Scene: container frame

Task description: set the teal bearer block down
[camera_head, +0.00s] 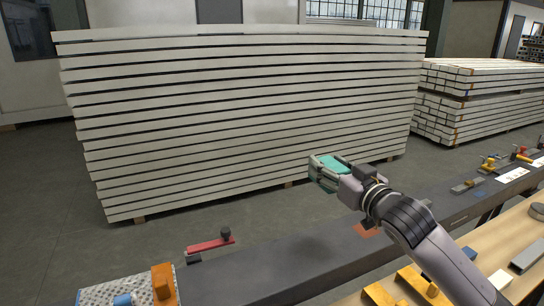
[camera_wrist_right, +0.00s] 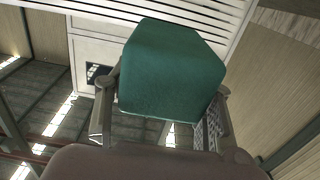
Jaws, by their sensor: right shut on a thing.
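My right gripper (camera_head: 328,172) reaches away from me, past the far edge of the dark bench. It is shut on the teal bearer block (camera_head: 335,162), whose teal face shows between the grey fingers. In the right wrist view the teal block (camera_wrist_right: 172,68) fills the space between the two fingers (camera_wrist_right: 168,108), one on each side of it. In the head view the block appears in front of the lower part of the stack of pale bars. I cannot tell whether it touches anything below. My left gripper is not in view.
A tall stack of pale bars (camera_head: 240,110) stands on the grey floor (camera_head: 50,190) behind the bench. Yellow blocks (camera_head: 415,282) lie on the wooden table.

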